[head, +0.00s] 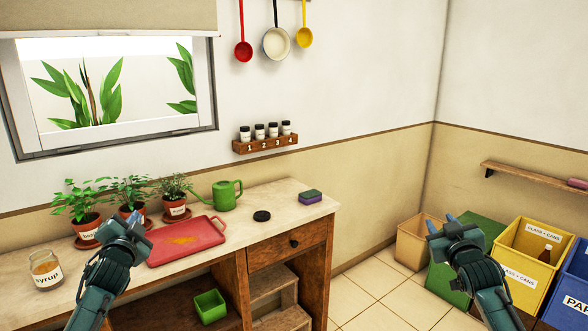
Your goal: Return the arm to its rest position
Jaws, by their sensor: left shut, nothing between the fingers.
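My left gripper (134,222) is raised over the left part of the counter, in front of the potted plants and at the left edge of the red tray in the picture. It is shut and holds nothing. My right gripper (446,224) is raised in the air at the right, in front of the green bin. I see nothing in it, but its finger gap is not clear. Both arms come up from the bottom of the picture.
The counter (285,205) bears a syrup jar (46,271), potted plants (130,196), a red tray (188,243), a green watering can (227,195), a black lid (262,216) and a sponge (310,196). Recycling bins (522,256) stand right. Floor (372,285) between is clear.

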